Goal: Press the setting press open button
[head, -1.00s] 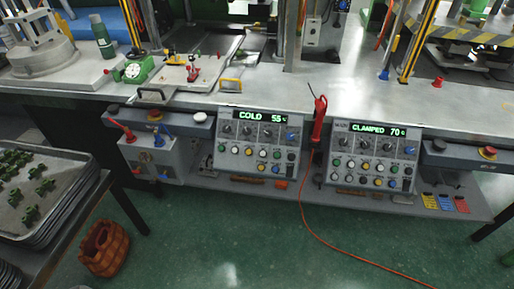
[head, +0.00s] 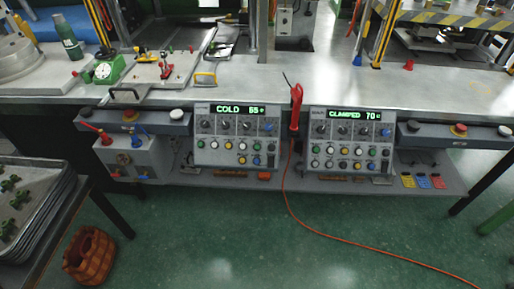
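Two control panels are mounted under the front edge of the metal bench. The left panel (head: 236,137) has a green display reading "COLD 55". The right panel (head: 347,145) has a display reading "CLAMPED 70". Both carry knobs and rows of coloured buttons in green, yellow, white, blue and black. The button labels are too small to read, so I cannot tell which one is the setting press open button. Neither of my grippers shows in the head view.
A red tool (head: 296,110) hangs between the panels, its orange cable trailing to the floor. A valve box (head: 130,157) is left of the panels. A tray stack (head: 40,215) and an orange-brown basket (head: 90,254) stand at lower left.

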